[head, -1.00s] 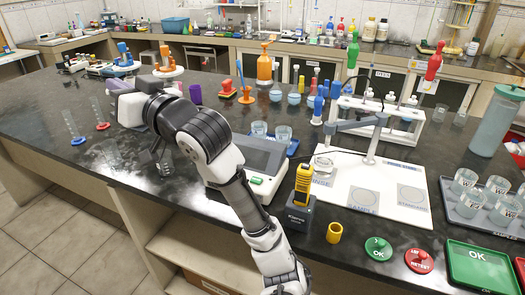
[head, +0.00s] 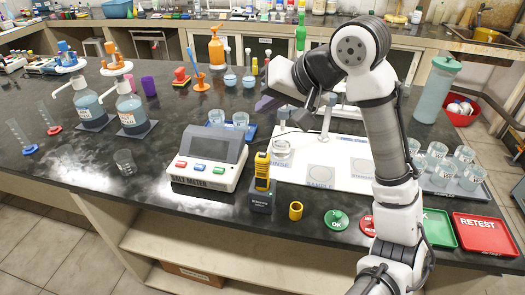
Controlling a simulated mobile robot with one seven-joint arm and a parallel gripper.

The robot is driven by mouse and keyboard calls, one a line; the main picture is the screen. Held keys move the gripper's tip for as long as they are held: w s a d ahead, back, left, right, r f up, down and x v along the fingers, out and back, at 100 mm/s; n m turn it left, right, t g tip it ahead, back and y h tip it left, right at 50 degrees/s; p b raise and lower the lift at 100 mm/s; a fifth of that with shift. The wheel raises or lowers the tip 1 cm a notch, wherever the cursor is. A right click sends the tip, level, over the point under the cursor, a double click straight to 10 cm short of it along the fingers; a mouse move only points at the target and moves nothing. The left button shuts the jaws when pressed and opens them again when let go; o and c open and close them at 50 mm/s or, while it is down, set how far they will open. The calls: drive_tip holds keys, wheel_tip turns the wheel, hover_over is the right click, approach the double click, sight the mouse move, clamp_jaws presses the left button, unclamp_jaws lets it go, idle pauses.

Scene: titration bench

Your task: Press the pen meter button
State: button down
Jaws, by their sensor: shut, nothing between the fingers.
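A yellow cap-like cylinder (head: 295,211) stands right of the holder. The salt meter (head: 207,160) has several coloured buttons. A small glass beaker (head: 282,152) stands on the white board (head: 345,152). A green OK disc (head: 336,219) and a red RETEST tray (head: 487,232) lie at right.

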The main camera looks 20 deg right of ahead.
drive_tip(key=shift+f, duration=0.1)
drive_tip(key=b, duration=0.7)
hover_over(266, 158)
wheel_tip(266, 158, down, 7)
drive_tip(key=shift+d+r, duration=0.1)
drive_tip(key=shift+r, duration=0.1)
drive_tip(key=shift+f, duration=1)
drive_tip(key=shift+f+b, duration=0.1)
drive_tip(key=shift+b, duration=0.2)
idle(0.5)
drive_tip(key=shift+f, duration=0.3)
drive_tip(key=shift+f+b, duration=0.35)
drive_tip(key=shift+f, duration=0.2)
idle(0.6)
idle(0.4)
drive_tip(key=shift+r+p, duration=0.9)
drive_tip(key=shift+p, duration=0.05)
